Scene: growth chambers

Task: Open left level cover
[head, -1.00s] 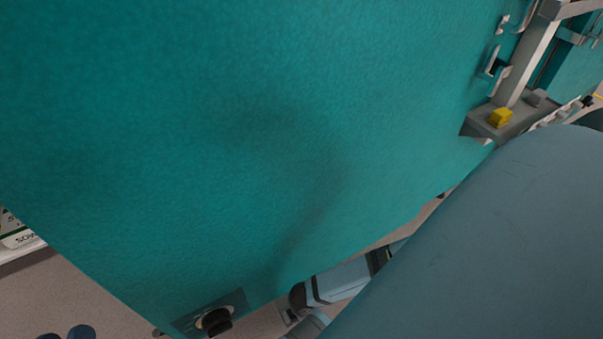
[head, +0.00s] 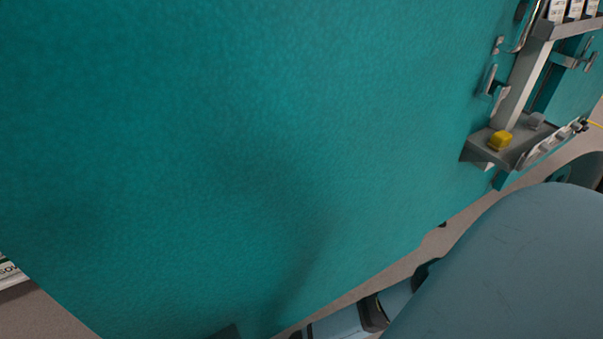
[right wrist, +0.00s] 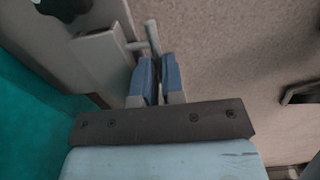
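A large teal panel (head: 250,150) fills most of the head view. I cannot tell whether the left level cover is in view. My right gripper (right wrist: 159,68) shows in the right wrist view as two blue fingers with a narrow gap between them. A grey T-shaped handle (right wrist: 151,36) stands out from a grey block (right wrist: 102,60) at their tips. The rod's near end lies at the gap; whether the fingers grip it is unclear. My left gripper is not in view.
At the upper right of the head view, a grey ledge (head: 482,151) on a post carries a yellow block (head: 500,140) and a grey block (head: 536,121). Metal handles (head: 490,79) sit beside it. Open floor (right wrist: 245,50) lies right of the fingers in the right wrist view.

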